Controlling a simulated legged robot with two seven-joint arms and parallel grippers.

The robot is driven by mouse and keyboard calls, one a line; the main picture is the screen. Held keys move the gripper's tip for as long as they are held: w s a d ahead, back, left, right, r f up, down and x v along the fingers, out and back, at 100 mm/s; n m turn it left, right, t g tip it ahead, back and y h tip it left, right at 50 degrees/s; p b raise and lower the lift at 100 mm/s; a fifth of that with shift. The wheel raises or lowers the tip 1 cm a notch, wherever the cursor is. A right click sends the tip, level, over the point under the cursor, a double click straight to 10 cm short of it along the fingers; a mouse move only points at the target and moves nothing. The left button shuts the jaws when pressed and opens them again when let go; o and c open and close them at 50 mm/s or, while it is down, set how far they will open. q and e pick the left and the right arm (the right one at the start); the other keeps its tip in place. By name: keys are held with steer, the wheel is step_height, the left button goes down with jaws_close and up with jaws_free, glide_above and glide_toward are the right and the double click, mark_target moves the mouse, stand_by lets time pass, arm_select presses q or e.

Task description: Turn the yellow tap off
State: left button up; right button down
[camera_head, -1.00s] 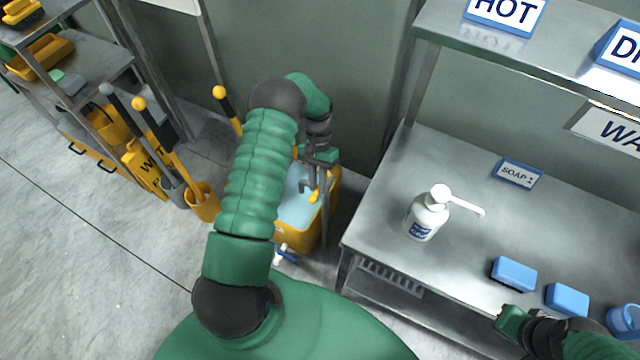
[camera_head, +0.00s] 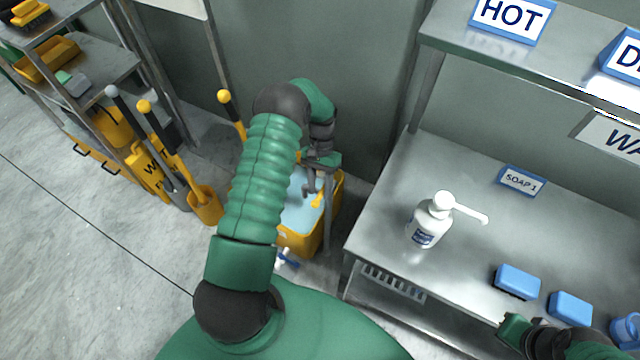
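My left arm reaches out over a yellow tub (camera_head: 306,242) holding pale blue water (camera_head: 298,216). My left gripper (camera_head: 320,161) is at the grey tap post above the tub's back right part. A small yellow piece (camera_head: 318,201), seemingly part of the tap, shows just below the gripper. The gripper and my arm hide much of the tap, so I cannot tell whether the fingers touch it or whether they are open. My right gripper (camera_head: 513,331) is low at the right, by the steel table's front edge. Its fingers are too unclear to judge.
A steel table (camera_head: 400,210) at right bears a white pump bottle (camera_head: 432,222), blue sponges (camera_head: 517,281) and a SOAP sign (camera_head: 522,181).

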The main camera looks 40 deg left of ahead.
arm_select(q)
steer(key=v, duration=1.6)
steer(key=shift+a+r, duration=0.2)
steer(key=shift+r, duration=0.1)
steer(key=shift+w, duration=0.15)
